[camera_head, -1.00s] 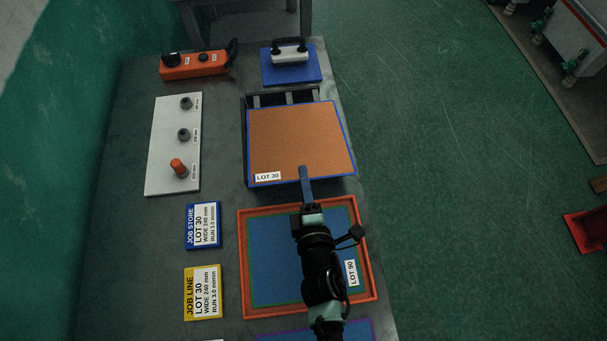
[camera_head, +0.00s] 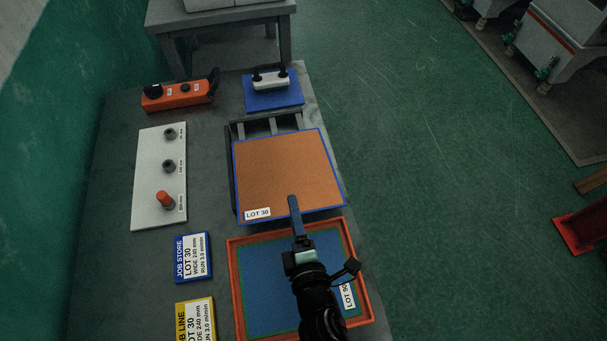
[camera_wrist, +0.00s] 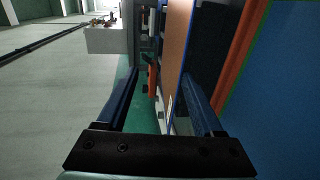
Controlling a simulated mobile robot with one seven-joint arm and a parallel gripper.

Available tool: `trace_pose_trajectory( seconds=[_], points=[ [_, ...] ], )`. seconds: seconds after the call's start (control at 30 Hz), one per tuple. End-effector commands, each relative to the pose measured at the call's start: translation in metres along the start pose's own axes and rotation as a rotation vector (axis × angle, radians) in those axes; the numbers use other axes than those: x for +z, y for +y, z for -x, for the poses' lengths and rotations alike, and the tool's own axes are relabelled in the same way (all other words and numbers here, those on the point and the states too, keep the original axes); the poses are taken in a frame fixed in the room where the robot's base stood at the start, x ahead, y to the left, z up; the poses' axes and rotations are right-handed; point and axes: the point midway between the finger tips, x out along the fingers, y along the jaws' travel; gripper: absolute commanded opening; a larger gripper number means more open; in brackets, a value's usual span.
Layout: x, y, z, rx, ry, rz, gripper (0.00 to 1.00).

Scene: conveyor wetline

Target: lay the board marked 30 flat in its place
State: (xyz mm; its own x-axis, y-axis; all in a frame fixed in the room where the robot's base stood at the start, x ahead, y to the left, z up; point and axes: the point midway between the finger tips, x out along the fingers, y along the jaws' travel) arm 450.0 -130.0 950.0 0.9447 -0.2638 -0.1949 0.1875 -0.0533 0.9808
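The board marked LOT 30 (camera_head: 285,170) has a brown-orange top and a blue edge. In the head view it lies over a dark slatted rack (camera_head: 238,129), its front edge towards my gripper (camera_head: 293,200). One finger shows over the board's front edge. In the wrist view the board (camera_wrist: 178,45) is seen nearly edge-on between the two spread fingers of my gripper (camera_wrist: 160,78), nearer the right one. I cannot tell whether either finger touches it. In front is an orange-rimmed tray (camera_head: 236,290) with a blue floor and green border; my arm covers part of it.
A blue plate with a white handle (camera_head: 270,82) stands behind the rack. At left are an orange control box (camera_head: 180,95), a white panel with knobs (camera_head: 150,185), and blue (camera_head: 193,257) and yellow (camera_head: 195,320) job cards. Open floor lies to the right.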

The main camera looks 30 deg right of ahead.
Motion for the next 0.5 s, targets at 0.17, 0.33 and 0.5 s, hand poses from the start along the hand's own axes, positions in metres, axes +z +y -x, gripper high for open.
trace_pose_trajectory(
  seconds=[0.17,0.33,0.5],
  points=[
    [0.000,-0.002,0.034,-0.001,0.000,0.000,0.67],
    [0.001,-0.003,0.064,-0.002,-0.001,-0.001,0.67],
    [0.000,-0.002,0.088,0.000,0.000,-0.001,0.67]
  ],
)
